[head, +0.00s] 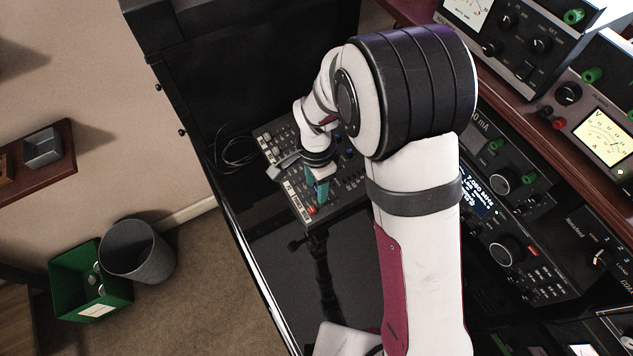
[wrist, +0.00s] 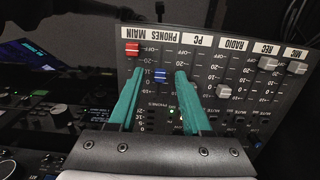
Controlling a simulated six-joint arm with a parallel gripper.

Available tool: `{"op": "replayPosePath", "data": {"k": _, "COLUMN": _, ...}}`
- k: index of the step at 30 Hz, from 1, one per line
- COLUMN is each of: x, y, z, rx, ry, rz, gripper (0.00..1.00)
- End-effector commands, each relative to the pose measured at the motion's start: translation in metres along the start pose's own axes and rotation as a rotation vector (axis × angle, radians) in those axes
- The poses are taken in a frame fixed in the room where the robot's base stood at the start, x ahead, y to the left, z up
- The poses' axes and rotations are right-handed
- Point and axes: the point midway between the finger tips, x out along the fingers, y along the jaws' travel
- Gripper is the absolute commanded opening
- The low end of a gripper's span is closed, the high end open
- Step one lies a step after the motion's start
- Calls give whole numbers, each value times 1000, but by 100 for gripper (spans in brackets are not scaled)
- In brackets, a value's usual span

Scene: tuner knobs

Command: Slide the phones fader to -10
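The mixer panel (wrist: 250,105) shows upside down in the wrist view, with the PHONES label (wrist: 160,33) near its top edge. The blue phones fader cap (wrist: 160,75) is below that label, a little lower than the -20 mark; its exact reading is too small to tell. My gripper (wrist: 159,72) is open, with one teal finger on each side of the blue cap and visible gaps between. In the head view, my gripper (head: 318,187) is low over the mixer (head: 345,185); the blue cap cannot be made out there. The right finger hides the PC fader.
The red MAIN fader cap (wrist: 132,49) is close to my left fingertip. White caps for RADIO (wrist: 224,90), REC (wrist: 268,63) and MIC (wrist: 297,67) are to the right. Rack units with knobs (head: 505,250) stand right of my arm. The dark desk left of the mixer is mostly clear.

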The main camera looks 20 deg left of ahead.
Motion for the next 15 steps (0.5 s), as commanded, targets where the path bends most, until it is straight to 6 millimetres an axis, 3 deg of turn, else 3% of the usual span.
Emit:
{"op": "replayPosePath", "data": {"k": 5, "x": -3, "y": 0, "z": 0, "rx": 0, "ry": 0, "rz": -1, "gripper": 49}}
{"op": "replayPosePath", "data": {"k": 8, "x": -16, "y": -1, "z": 0, "rx": -2, "ry": 2, "rz": -4, "gripper": 49}}
{"op": "replayPosePath", "data": {"k": 15, "x": -88, "y": -1, "z": 0, "rx": -1, "ry": 2, "rz": -7, "gripper": 49}}
